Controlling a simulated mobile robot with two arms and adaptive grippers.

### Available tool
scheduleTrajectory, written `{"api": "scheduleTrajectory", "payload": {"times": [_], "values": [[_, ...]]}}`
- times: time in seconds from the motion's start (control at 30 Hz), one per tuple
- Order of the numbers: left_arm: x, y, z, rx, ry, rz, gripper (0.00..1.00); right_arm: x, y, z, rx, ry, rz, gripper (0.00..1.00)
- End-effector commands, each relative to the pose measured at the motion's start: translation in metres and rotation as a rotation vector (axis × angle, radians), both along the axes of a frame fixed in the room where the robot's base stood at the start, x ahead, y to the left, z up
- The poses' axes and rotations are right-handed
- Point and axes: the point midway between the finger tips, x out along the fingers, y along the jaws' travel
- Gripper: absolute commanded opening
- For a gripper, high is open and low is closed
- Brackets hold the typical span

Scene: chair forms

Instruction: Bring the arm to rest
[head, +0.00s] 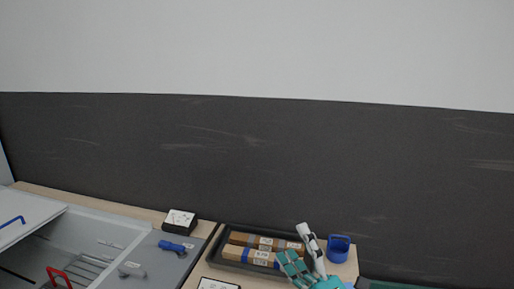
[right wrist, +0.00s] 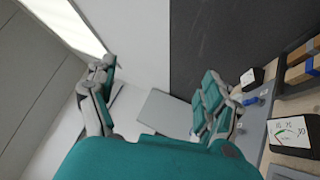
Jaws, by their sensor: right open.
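My right gripper (head: 294,241) is at the bottom of the head view, in front of the dark tray. Its white-and-black finger and its teal finger stand apart. In the right wrist view the same gripper (right wrist: 158,75) has its two fingers spread wide with nothing between them. The gripper partly hides the right end of the tray. My left gripper is in neither view.
A dark tray (head: 215,253) holds brown blocks (head: 262,240). A blue holder (head: 339,247) stands right of it. A black box with a white label (head: 179,220), a blue tool (head: 172,246) and a grey tool (head: 131,270) lie left. A red handle (head: 58,277) is at lower left.

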Motion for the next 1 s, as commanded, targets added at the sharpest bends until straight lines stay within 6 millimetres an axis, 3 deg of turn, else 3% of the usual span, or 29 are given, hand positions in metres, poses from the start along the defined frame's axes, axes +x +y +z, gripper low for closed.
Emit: {"api": "scheduleTrajectory", "payload": {"times": [0.1, 0.17, 0.3, 0.4, 0.6, 0.87, 1.0], "values": [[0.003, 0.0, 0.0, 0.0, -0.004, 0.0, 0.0, -0.003, -0.057, -0.065, 0.302, 0.371, -0.185, 0.84], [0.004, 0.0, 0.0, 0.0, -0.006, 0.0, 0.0, -0.015, -0.081, -0.103, 0.434, 0.551, -0.277, 0.84], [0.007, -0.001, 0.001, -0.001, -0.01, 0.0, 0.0, -0.066, -0.116, -0.187, 0.683, 0.932, -0.477, 0.84], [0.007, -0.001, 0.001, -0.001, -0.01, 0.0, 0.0, -0.109, -0.127, -0.23, 0.8, 1.146, -0.594, 0.84], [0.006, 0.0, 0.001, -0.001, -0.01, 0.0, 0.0, -0.184, -0.132, -0.277, 0.935, 1.442, -0.764, 0.84], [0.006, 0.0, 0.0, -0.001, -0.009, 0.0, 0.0, -0.27, -0.127, -0.304, 1.031, 1.732, -0.943, 0.84], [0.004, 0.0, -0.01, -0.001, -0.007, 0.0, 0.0, -0.256, -0.126, -0.353, 1.02, 1.735, -0.947, 0.84]]}}
